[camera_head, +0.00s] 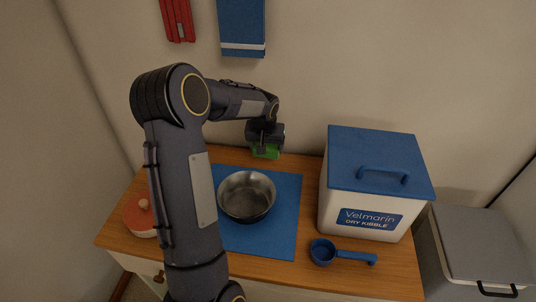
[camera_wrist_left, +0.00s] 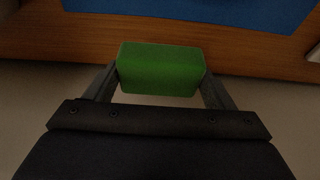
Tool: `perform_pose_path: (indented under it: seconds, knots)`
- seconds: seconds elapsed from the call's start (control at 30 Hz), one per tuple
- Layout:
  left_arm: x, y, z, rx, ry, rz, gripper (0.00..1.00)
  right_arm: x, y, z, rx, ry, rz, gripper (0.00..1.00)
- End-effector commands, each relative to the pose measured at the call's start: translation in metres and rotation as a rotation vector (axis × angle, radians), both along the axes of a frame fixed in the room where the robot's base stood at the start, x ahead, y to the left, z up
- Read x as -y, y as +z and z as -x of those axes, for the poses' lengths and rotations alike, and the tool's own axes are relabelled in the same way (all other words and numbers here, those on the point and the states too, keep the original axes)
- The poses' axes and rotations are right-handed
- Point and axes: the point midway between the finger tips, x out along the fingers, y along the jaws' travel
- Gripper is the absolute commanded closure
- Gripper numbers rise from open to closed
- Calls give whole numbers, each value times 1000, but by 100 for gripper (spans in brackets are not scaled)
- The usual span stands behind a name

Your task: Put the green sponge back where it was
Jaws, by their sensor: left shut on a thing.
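The green sponge (camera_head: 266,151) is between the fingers of my left gripper (camera_head: 265,143), near the back edge of the wooden cabinet top. In the left wrist view the green sponge (camera_wrist_left: 160,69) is a block gripped on both sides by the fingers of the left gripper (camera_wrist_left: 160,86). The wooden edge and a blue mat lie beyond it there. I cannot tell whether the sponge touches the wood. My right gripper is not in view.
A metal bowl (camera_head: 246,196) sits on the blue mat (camera_head: 285,205). A white kibble box with blue lid (camera_head: 376,160) stands right, a blue scoop (camera_head: 322,252) before it. A lidded reddish pot (camera_head: 141,218) is left. A blue cloth (camera_head: 241,25) hangs on the wall.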

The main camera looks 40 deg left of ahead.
Motion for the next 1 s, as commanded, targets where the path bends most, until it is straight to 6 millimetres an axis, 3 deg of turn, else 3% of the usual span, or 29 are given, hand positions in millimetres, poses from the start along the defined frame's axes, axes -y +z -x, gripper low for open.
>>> perform_pose_path:
  seconds: [0.3, 0.5, 0.9, 0.93, 1.0]
  knots:
    - [-9, -23, -17, 1, 0, 0, 45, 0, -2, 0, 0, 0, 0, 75]
    - [-8, -52, -17, -1, -2, 0, 45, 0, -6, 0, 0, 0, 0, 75]
    - [-9, -58, -17, 2, -1, 0, 45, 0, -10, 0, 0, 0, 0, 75]
    - [-9, -56, -17, 2, -1, 0, 20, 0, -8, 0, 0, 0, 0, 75]
    - [-9, -56, -17, 2, -1, 0, 10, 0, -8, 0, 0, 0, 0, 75]
